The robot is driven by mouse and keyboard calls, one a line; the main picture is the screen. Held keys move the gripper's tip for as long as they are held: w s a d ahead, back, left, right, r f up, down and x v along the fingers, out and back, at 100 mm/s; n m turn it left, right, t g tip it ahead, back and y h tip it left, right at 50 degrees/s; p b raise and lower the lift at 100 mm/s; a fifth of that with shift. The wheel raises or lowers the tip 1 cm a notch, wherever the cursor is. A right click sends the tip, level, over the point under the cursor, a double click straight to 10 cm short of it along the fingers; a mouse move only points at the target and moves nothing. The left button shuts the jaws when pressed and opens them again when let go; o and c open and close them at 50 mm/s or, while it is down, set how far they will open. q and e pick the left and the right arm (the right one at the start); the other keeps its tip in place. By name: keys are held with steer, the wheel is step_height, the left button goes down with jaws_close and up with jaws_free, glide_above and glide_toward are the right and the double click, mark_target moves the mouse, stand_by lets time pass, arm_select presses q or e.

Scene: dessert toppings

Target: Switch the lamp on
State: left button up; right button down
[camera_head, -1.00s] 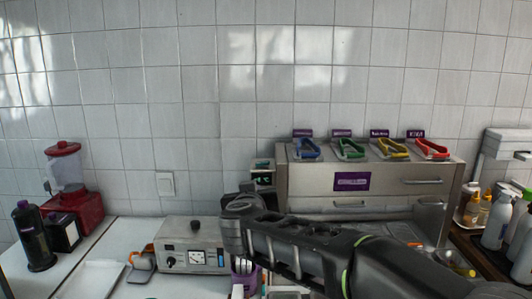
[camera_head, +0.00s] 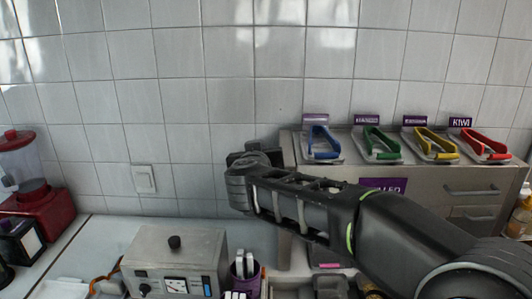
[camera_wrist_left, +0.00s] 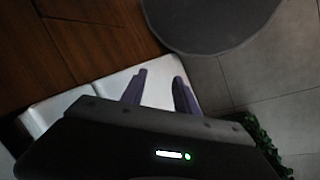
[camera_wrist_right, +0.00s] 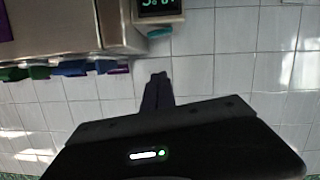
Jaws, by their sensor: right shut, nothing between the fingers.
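No lamp is recognisable in any view. A white wall switch (camera_head: 145,179) is on the tiled wall, left of my right arm in the head view. My right arm reaches in from the right, its wrist end in front of the wall. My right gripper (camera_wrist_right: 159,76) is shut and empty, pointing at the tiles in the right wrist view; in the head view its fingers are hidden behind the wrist. My left gripper (camera_wrist_left: 160,76) is open and empty in the left wrist view and out of the head view.
A grey box with a black knob and dial (camera_head: 175,260) stands on the counter, with a purple cup (camera_head: 245,280) beside it. A red blender (camera_head: 30,190) is at left. A steel cabinet (camera_head: 470,190) with coloured tongs is at right. A digital display (camera_wrist_right: 158,8) shows in the right wrist view.

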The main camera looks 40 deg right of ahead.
steer(key=shift+s+a+r, duration=0.1)
steer(key=shift+s, duration=0.05)
steer(key=x, duration=1)
steer(key=shift+d+p, duration=0.25)
steer(key=shift+p, duration=0.05)
step_height(320, 180, down, 3)
steer(key=shift+s+r+b, duration=0.1)
steer(key=shift+b, duration=0.35)
steer(key=shift+f, duration=0.6)
